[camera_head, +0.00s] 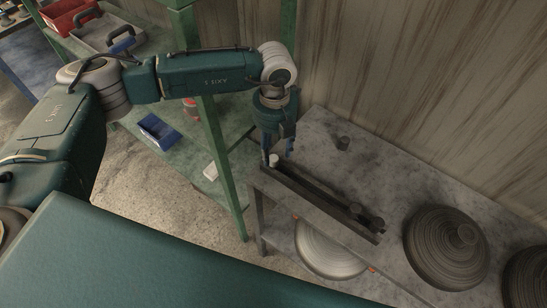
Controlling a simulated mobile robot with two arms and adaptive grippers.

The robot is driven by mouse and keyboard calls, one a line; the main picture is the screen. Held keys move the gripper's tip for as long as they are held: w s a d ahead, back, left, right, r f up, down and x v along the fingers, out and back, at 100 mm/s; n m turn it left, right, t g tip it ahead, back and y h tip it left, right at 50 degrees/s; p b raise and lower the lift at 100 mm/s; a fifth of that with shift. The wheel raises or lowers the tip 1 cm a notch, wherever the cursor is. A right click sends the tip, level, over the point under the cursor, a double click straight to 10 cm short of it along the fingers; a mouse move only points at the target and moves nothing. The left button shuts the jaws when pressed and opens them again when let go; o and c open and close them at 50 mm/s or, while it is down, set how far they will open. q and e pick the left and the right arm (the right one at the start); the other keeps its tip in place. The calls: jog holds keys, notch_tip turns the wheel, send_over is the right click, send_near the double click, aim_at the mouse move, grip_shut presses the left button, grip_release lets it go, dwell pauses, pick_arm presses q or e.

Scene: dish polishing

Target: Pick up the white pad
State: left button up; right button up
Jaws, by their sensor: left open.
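A small white pad (274,159) stands at the far left end of a long dark tray (318,203) on the grey table. My left gripper (277,158) points down right at this end of the tray. Its fingers are open, one on each side of the white pad as seen here. I cannot tell whether they touch it. The gripper partly hides the pad and the tray's end. My right gripper is out of view.
Dark round pieces (356,210) sit at the tray's near right end. A ridged dark dish (445,247) lies to the right, a lighter dish (331,250) below the tabletop. A green shelf post (222,165) stands left of the tray. A wall rises behind.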

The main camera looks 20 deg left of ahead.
aim_at(274, 157)
pick_arm(q)
jog(key=shift+a+f+p, duration=0.15)
jog(key=shift+f+p, duration=0.5)
jog(key=shift+f, duration=1.25)
grip_shut()
jog(key=shift+r, duration=0.15)
